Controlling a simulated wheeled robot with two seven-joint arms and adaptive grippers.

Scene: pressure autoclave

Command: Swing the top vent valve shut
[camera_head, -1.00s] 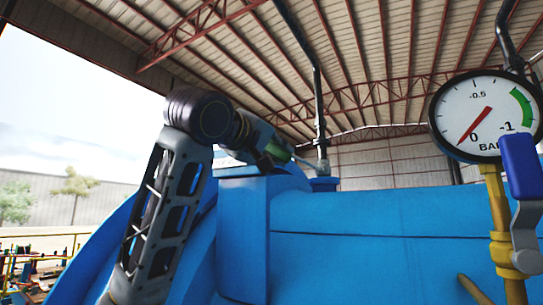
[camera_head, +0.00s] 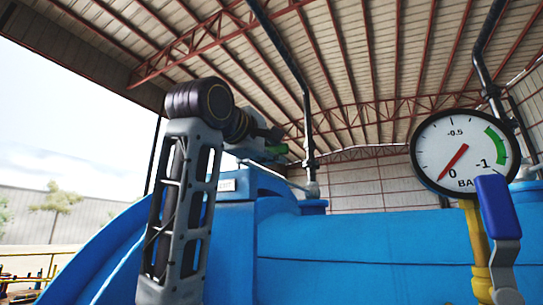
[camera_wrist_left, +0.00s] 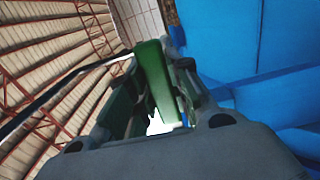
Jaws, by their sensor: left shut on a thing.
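The top vent valve (camera_head: 312,187) stands on the blue vessel's top, at the foot of a dark vertical pipe. A thin pale lever runs from it toward my left gripper. Its green handle (camera_head: 278,149) shows only as a small patch beside the gripper. My left gripper (camera_head: 268,143) reaches over the vessel top, its fingers small and partly hidden. In the left wrist view, the green handle (camera_wrist_left: 154,78) lies between the fingers (camera_wrist_left: 150,100), and the gripper is shut on it. My right gripper is in neither view.
The blue vessel (camera_head: 360,235) fills the lower middle. A pressure gauge (camera_head: 464,154) on a yellow pipe stands at the right, with a blue-handled valve (camera_head: 497,207) in front of it. The dark vent pipe (camera_head: 307,110) rises to the roof.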

